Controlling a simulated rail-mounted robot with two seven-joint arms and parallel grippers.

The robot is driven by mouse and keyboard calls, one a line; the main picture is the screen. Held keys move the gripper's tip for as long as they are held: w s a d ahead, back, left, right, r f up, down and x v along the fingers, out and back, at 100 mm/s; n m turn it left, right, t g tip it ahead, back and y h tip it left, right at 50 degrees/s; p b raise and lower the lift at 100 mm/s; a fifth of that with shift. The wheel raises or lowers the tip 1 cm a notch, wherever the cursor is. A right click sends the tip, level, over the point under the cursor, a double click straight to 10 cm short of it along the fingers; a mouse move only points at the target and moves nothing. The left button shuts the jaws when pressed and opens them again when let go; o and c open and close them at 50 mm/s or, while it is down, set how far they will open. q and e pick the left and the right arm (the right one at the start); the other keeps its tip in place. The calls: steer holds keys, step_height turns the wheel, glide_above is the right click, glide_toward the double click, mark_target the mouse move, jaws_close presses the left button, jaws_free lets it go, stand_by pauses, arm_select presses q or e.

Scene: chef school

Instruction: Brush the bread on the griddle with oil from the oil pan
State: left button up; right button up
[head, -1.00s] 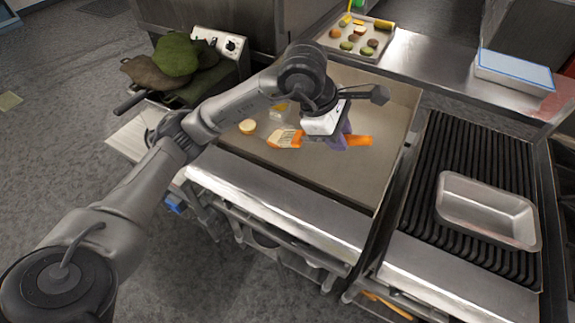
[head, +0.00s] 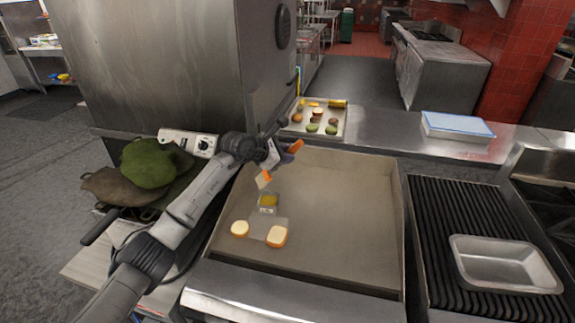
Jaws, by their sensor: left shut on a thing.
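My left gripper (head: 284,156) is shut on the brush, whose orange handle end (head: 296,146) points up and right. The brush's pale bristle end (head: 263,180) hangs down and left over the back left of the griddle (head: 345,205). Just below the bristles in the picture is a small squarish container with yellow contents (head: 268,201), which looks like oil. I cannot tell whether the bristles touch it. Two bread pieces (head: 240,228) (head: 277,237) lie on the griddle in front of it, with a pale translucent patch between them. My right gripper is out of view.
A tray (head: 341,127) of vegetables and patties stands behind the griddle. An empty metal pan (head: 505,266) sits on the ribbed grill (head: 465,222) at right. A blue-topped box (head: 457,126) is on the back counter. Green and brown mitts (head: 150,163) lie at left. The griddle's right half is clear.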

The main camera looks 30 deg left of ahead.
arm_select(q)
steer(key=shift+w+d+t, duration=0.15)
steer(key=shift+d+t, duration=0.25)
steer(key=shift+t, duration=0.1)
steer(key=shift+f+h, duration=0.1)
steer(key=shift+h, duration=0.2)
steer(key=shift+a+f+b, duration=0.15)
steer(key=shift+f+b, duration=0.1)
steer(key=shift+b, duration=0.05)
steer(key=shift+f, duration=0.25)
step_height(320, 180, down, 5)
steer(key=b, duration=0.4)
steer(key=shift+r, duration=0.1)
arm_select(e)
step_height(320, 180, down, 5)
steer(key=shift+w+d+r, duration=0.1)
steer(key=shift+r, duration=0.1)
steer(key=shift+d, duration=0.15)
arm_select(q)
steer(key=shift+f, duration=0.3)
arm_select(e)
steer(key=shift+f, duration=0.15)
